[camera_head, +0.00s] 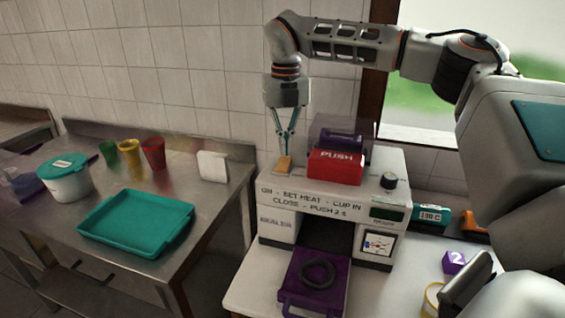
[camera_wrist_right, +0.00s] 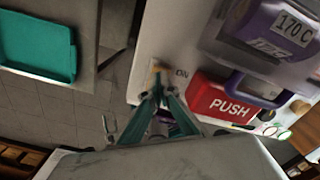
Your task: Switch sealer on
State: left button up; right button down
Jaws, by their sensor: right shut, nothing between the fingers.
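The sealer (camera_head: 333,198) is a white machine with printed instructions on its front, a red PUSH block (camera_head: 336,168) and a black knob (camera_head: 389,181) on top. A small orange-yellow switch (camera_head: 284,163) sits at its top left; in the right wrist view the switch (camera_wrist_right: 156,67) is beside an ON label. My right gripper (camera_head: 287,152) points down with its fingers shut and empty, tips right at the switch. I cannot tell whether they touch it. In the right wrist view the fingertips (camera_wrist_right: 158,90) partly cover the switch.
A purple tray (camera_head: 303,300) with a dark ring sticks out of the sealer's front. A purple 170 C part (camera_wrist_right: 270,30) is close to the PUSH block. On the left table are a teal tray (camera_head: 137,224), a white tub (camera_head: 66,180) and several coloured cups.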

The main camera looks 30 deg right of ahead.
aim_at(286, 159)
jog(key=shift+f+b, duration=0.45)
jog(key=shift+f, duration=0.6)
dwell(0.4)
jog(key=shift+r, duration=0.1)
notch_tip(286, 159, up, 2)
jog(key=p, duration=0.2)
jog(key=shift+r+p, duration=0.2)
jog(key=shift+p, duration=0.1)
jog(key=shift+r, duration=2.3)
jog(key=shift+f, duration=0.1)
